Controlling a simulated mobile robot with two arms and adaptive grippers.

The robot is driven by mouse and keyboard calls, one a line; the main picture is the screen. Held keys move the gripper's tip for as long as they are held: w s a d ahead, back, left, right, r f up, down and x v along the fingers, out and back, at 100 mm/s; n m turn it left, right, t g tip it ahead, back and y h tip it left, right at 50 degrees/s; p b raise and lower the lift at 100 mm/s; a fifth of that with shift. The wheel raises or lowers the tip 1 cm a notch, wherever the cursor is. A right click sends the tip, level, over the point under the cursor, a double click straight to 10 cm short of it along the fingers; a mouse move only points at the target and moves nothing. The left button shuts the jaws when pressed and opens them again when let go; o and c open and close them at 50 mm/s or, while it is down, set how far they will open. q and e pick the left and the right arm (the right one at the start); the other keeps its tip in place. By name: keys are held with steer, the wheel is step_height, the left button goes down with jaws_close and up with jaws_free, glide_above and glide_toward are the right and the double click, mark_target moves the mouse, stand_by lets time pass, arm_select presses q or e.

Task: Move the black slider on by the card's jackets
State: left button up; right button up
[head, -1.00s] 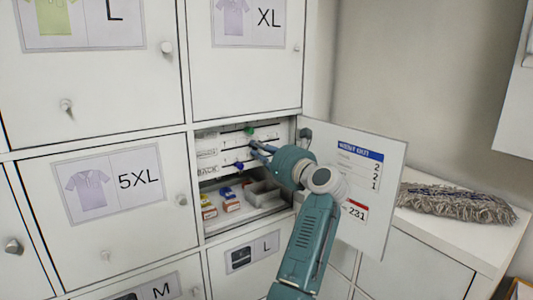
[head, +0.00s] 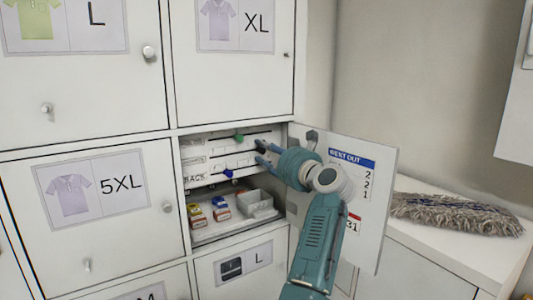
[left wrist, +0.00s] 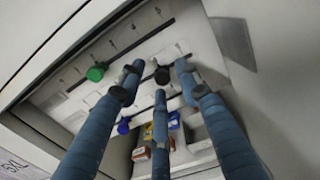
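The black slider (head: 261,146) is a dark knob on the middle rail of a panel in the open locker. In the left wrist view the black slider (left wrist: 162,75) sits among the tips of my left gripper's three fingers (left wrist: 158,82). The fingers are spread, with gaps around the knob; contact is unclear. In the head view my left gripper (head: 262,152) reaches in from the right side of the opening. The card (head: 351,180) on the open door is headed "WENT OUT" and lists 2, 2, 1; its row names are unreadable. My right gripper is out of view.
A green slider (head: 238,138) is on the upper rail and a blue slider (head: 228,173) lower down. Small boxes (head: 221,208) and a grey tray (head: 256,204) stand below. The open door (head: 381,213) stands beside my arm. A mop head (head: 457,213) lies on the right cabinet.

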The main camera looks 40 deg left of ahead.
arm_select(q)
steer(key=v, duration=0.7)
steer(key=shift+d, duration=0.2)
steer(key=shift+s+f, duration=0.1)
